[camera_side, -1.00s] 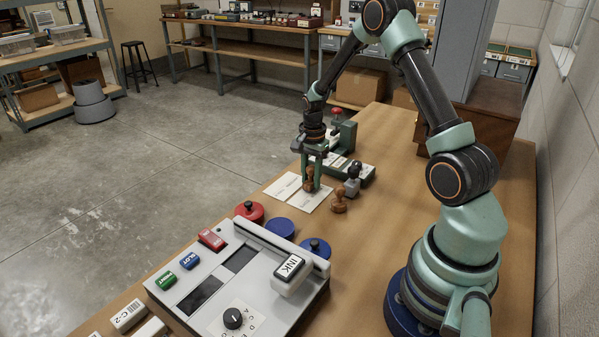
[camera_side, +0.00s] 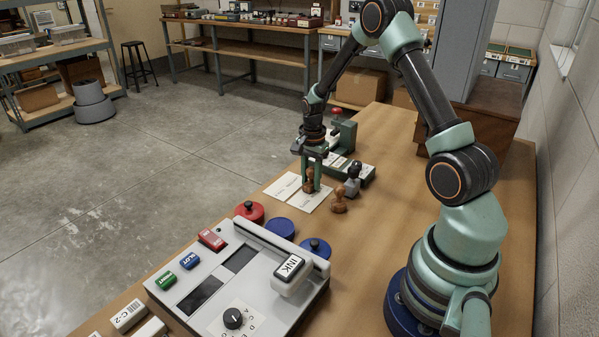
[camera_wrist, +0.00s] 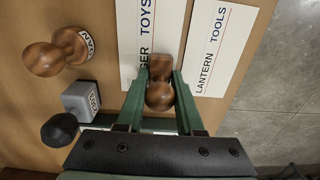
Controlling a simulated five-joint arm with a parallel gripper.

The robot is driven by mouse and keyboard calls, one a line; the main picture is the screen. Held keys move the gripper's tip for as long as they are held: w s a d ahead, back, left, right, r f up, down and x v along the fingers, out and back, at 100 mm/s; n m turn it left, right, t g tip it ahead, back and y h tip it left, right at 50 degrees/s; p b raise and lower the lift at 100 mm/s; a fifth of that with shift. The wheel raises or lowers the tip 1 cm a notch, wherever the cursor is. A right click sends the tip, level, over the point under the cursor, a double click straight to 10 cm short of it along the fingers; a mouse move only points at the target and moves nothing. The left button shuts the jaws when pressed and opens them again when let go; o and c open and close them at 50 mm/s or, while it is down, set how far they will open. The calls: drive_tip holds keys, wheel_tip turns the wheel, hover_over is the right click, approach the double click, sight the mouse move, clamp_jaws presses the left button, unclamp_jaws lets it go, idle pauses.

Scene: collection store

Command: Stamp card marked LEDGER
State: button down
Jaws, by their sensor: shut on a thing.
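My gripper (camera_side: 311,183) is shut on a wooden stamp (camera_wrist: 159,92), which also shows between the fingers in the side view. The stamp stands over a white card (camera_wrist: 133,45) whose visible print ends in "TOYS"; the stamp and jaws cover part of it, and its first word is only partly visible. I cannot tell whether the stamp's face touches the card. A second white card (camera_wrist: 222,45) reads "LANTERN TOOLS" and lies to the right, apart from the fingers. Both cards lie flat on the table.
A second wooden stamp (camera_side: 339,204) and a grey stamp with a black knob (camera_side: 352,180) stand close by. A red round pad (camera_side: 248,212), an open blue pad (camera_side: 281,228), a lidded blue pad (camera_side: 315,248) and a console (camera_side: 215,319) lie nearer. A green press (camera_side: 345,135) stands behind.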

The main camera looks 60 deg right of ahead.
drive_tip(key=shift+r, duration=3.5)
drive_tip(key=shift+r, duration=0.1)
